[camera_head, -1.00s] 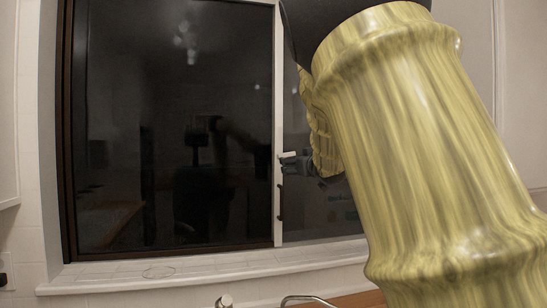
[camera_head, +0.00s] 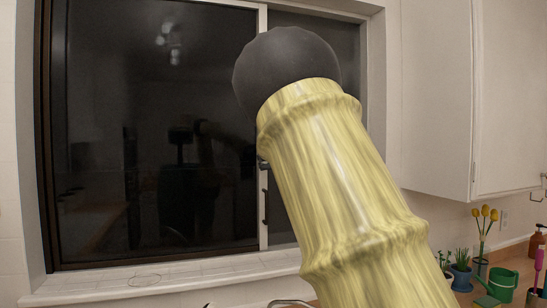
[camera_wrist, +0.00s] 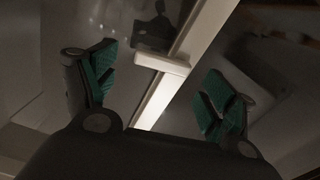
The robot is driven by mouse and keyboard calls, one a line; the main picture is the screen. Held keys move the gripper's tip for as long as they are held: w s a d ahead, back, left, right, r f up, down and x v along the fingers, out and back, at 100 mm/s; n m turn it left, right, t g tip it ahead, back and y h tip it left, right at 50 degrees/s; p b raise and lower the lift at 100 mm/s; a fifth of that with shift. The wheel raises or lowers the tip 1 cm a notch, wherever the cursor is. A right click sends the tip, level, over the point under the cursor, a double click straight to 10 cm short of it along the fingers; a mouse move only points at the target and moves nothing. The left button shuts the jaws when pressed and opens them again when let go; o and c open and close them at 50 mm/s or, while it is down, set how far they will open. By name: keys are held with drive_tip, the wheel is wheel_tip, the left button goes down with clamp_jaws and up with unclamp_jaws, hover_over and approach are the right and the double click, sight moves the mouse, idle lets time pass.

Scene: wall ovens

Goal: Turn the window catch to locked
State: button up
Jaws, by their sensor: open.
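The window (camera_head: 150,120) has dark panes and a pale upright bar (camera_head: 263,230) between them. In the wrist view the white window catch (camera_wrist: 163,62) sticks out sideways from the pale upright bar (camera_wrist: 190,45). My gripper (camera_wrist: 160,72) is open, with one green-padded finger on each side of the catch. The catch lies between the fingers and appears apart from both pads. In the head view my yellow arm covers the catch and nearly all of the gripper. A dark pull handle (camera_head: 266,206) shows on the bar, just left of my arm.
A pale sill (camera_head: 130,285) runs below the window. A white wall cabinet (camera_head: 435,100) is at the right. Yellow tulips (camera_head: 484,215), a green watering can (camera_head: 500,284) and small pots stand at the lower right. A tap (camera_head: 290,302) shows at the bottom.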

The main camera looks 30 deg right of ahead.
drive_tip(key=shift+x, duration=0.85)
drive_tip(key=shift+w+f, duration=0.2)
drive_tip(key=shift+c, duration=0.7)
drive_tip(key=c, duration=0.9)
drive_tip(key=shift+o, duration=0.2)
